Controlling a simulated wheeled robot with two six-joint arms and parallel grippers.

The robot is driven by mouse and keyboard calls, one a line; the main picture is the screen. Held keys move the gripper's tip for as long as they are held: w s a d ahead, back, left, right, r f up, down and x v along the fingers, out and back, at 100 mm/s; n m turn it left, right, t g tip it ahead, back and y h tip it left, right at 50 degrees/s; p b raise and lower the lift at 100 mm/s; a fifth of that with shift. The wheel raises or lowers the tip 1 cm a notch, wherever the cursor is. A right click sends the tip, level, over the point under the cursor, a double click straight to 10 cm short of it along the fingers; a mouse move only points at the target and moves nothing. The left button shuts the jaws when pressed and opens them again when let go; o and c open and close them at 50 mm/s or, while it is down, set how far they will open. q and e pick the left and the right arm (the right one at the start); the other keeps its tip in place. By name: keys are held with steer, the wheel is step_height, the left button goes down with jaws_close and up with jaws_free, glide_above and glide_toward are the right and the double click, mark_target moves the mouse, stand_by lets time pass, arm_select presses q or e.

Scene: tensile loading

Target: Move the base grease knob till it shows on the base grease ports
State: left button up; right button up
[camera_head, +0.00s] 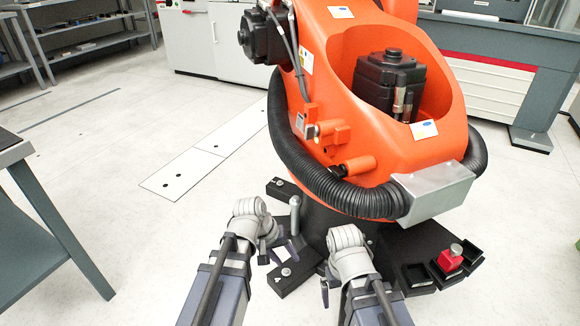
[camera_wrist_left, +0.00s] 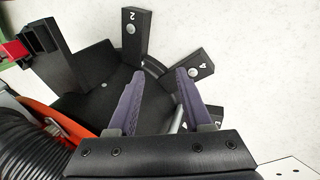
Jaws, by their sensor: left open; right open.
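A red block with a round metallic knob on top (camera_head: 450,258) sits at the black holder (camera_head: 418,275) right of the robot base; I take it for the base grease knob. Its red edge shows in the left wrist view (camera_wrist_left: 14,50). The black base has feet with round metal fittings, one at the upper left (camera_head: 284,188) and one in front (camera_head: 288,274). Numbered feet show in the left wrist view (camera_wrist_left: 134,40); I cannot tell which fittings are the grease ports. My left gripper (camera_wrist_left: 160,74) is open and empty over the base. My right gripper (camera_head: 326,288) is open, its fingers partly hidden by its wrist.
The large orange robot arm (camera_head: 350,110) with a black corrugated hose (camera_head: 290,150) stands over the base. A grey metal bracket (camera_head: 437,192) juts out above the holder. A table (camera_head: 50,235) stands at left. The pale floor between is mostly clear.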

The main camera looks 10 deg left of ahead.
arm_select(q)
steer(key=s+d+r+m+y+p, duration=0.1)
steer(key=s+r+m+p, duration=0.1)
steer(key=r+p, duration=1)
steer(key=s+r+m+g+y+p, duration=0.1)
steer(key=s+r+y+p, duration=0.1)
steer(key=r+p, duration=0.9)
steer(key=s+d+r+m+y+p, duration=0.1)
steer(key=s+r+m+p, duration=0.1)
steer(key=r+p, duration=1)
steer(key=shift+s+d+r+m+g+y+p, duration=0.3)
steer(key=shift+s+g+y, duration=0.1)
steer(key=shift+s, duration=0.35)
arm_select(e)
step_height(320, 180, up, 37)
